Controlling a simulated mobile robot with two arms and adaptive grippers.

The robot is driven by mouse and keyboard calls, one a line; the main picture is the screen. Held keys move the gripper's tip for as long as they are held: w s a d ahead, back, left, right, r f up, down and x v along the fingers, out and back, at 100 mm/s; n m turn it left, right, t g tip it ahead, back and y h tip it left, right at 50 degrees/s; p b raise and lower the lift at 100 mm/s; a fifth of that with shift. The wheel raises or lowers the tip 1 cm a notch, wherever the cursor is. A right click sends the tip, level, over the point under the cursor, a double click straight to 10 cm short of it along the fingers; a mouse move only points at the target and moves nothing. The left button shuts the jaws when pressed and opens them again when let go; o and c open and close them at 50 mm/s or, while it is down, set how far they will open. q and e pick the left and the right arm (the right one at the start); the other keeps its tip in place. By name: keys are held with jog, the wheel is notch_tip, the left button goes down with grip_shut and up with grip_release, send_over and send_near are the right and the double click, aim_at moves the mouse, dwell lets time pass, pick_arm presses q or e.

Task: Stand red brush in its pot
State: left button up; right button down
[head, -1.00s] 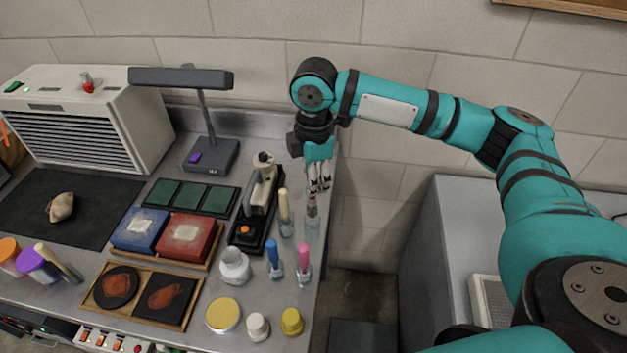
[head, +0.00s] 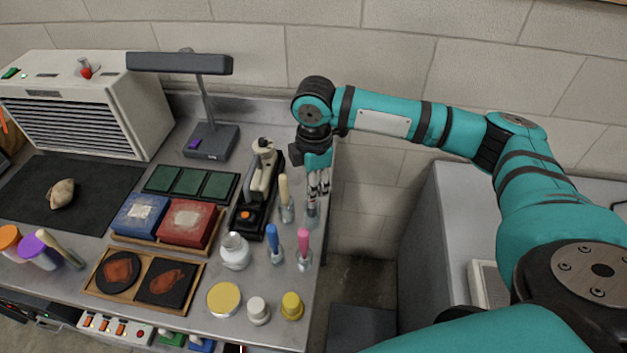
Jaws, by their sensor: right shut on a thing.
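My right gripper (head: 319,188) is low at the right edge of the counter, its fingers pointing down and shut on the red brush. The fingers cover most of the brush, so its handle hardly shows. A small clear pot (head: 312,211) stands directly below the fingertips, behind the pink brush. The brush's lower end seems to be at or inside this pot; I cannot tell whether it touches the bottom. My left gripper is not in view.
Close by stand a cream-handled brush (head: 284,190), a blue brush (head: 273,237) and a pink brush (head: 303,240) in pots. The counter ends just right of the pots.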

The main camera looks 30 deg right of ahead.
jog(key=c, duration=1.1)
grip_release()
jog(key=shift+r, duration=0.25)
notch_tip(320, 180, up, 12)
jog(key=shift+s+f, duration=0.1)
jog(key=shift+f, duration=0.15)
